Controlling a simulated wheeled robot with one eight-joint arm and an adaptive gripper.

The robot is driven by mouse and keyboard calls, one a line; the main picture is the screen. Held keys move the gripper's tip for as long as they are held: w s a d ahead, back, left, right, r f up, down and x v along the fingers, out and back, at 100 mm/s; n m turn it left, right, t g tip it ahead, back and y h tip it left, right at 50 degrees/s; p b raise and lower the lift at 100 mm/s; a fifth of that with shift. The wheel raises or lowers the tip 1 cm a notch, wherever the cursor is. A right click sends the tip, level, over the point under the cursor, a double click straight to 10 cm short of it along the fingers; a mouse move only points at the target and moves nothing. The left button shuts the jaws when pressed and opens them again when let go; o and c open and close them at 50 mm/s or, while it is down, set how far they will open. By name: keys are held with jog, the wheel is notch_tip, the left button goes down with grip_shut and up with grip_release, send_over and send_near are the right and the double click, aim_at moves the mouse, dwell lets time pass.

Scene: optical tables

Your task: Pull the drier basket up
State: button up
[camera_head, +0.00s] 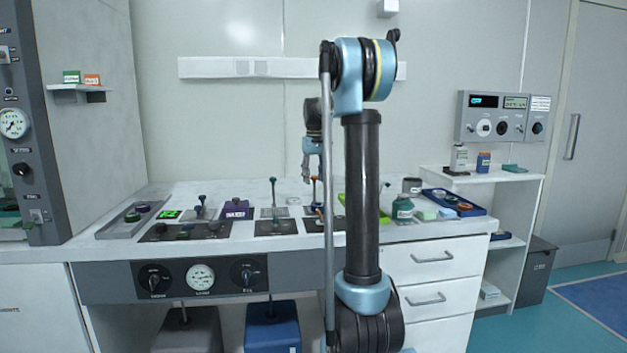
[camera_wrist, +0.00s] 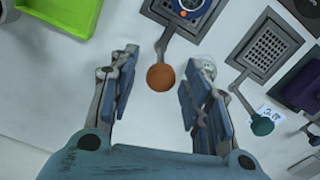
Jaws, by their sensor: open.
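My gripper (camera_head: 306,172) (camera_wrist: 165,64) is open and empty above the worktop. In the wrist view an orange ball knob (camera_wrist: 161,77) shows between its fingers, with a gap on each side. A rod joins the knob to a grey holder (camera_wrist: 170,10), partly cut off at the top, with a round blue-rimmed thing in it. To its right is a grey perforated basket (camera_wrist: 268,50) whose rod ends in a teal ball (camera_wrist: 262,125). In the head view the teal-knobbed rod (camera_head: 273,190) stands left of my gripper. I cannot tell which basket is the drier one.
A lime green tray (camera_head: 345,201) (camera_wrist: 62,14) and a green-labelled bottle (camera_head: 402,208) stand to the right in the head view. A purple block (camera_head: 236,211) (camera_wrist: 302,85) and control panels lie left. A blue tray (camera_head: 470,208) holds small items at the right end.

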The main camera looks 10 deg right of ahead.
notch_tip(320, 180, up, 12)
jog(key=shift+f, duration=0.15)
dwell(0.3)
jog(key=s+f+m+t, duration=0.1)
jog(key=s+f, duration=0.5)
jog(key=s, duration=0.5)
jog(key=s+f, duration=0.7)
jog(key=s, duration=0.5)
jog(key=s+f+m+t, duration=0.1)
jog(key=s+f, duration=0.5)
jog(key=s, duration=0.5)
jog(key=s+f, duration=1)
jog(key=f, duration=0.3)
jog(key=shift+s+f+m, duration=0.15)
jog(key=shift+f+m, duration=0.2)
jog(key=shift+m, duration=0.05)
jog(key=shift+w+f, duration=0.2)
jog(key=shift+w, duration=0.25)
